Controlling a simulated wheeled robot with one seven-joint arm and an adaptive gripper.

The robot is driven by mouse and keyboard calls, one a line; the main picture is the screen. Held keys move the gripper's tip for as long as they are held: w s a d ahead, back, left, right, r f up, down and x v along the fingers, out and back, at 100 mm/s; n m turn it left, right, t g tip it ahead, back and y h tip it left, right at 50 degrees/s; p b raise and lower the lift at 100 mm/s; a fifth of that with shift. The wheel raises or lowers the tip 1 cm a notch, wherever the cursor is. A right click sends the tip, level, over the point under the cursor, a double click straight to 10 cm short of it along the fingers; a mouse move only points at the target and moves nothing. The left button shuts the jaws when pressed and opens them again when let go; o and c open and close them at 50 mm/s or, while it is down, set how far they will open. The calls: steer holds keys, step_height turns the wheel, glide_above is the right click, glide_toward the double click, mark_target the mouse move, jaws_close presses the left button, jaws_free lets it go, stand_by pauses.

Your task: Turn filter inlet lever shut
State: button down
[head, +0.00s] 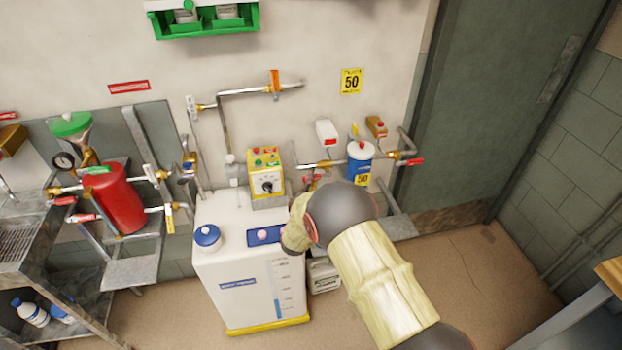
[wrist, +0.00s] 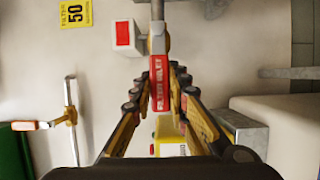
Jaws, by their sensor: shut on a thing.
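The filter inlet lever (wrist: 159,75) has a red grip with white lettering and runs up and down in the wrist view, on a grey metal stem. My gripper (wrist: 157,82) has its jaws closed around the red grip, one finger on each side. In the head view my arm hides the gripper and most of the lever.
A yellow control box (head: 266,176) stands left of my wrist above a white tank (head: 243,262). A white box with a red face (head: 326,132) is on the wall above. Another red lever (head: 413,161) sits right of the filter. A red cylinder (head: 117,199) stands farther left.

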mark_target(316, 175)
stand_by(0.5)
steer(key=r+m+p, duration=0.1)
steer(key=m+g+p, duration=0.1)
steer(key=r+m+p, duration=0.1)
steer(key=shift+d+r+m+g+p, duration=0.25)
steer(key=shift+r+m+g+p, duration=0.05)
steer(key=shift+r+m+p, duration=0.1)
steer(key=m, duration=0.1)
steer(key=d+r+m+g+y+p, duration=0.1)
steer(key=m, duration=0.1)
steer(key=shift+w+d+r+y, duration=0.15)
steer(key=shift+w+r+y, duration=0.1)
steer(key=shift+r+y, duration=0.1)
steer(key=shift+w+d+r+m+g+y+b, duration=0.25)
steer(key=shift+d+m+g+y+b, duration=0.3)
steer(key=shift+d+m+b, duration=0.45)
steer(key=shift+w+d+r+m+g+y+b, duration=0.15)
steer(key=shift+d+r+m+g+y+b, duration=0.25)
steer(key=shift+m+y+b, duration=0.6)
steer(key=shift+w+d+r+m+g+y+b, duration=0.3)
steer(key=shift+d+m+b, duration=0.4)
steer(key=shift+m, duration=0.7)
steer(key=shift+s+d+f, duration=0.1)
steer(key=shift+d+f, duration=0.05)
steer(key=c, duration=1.8)
jaws_free()
steer(key=shift+o, duration=0.6)
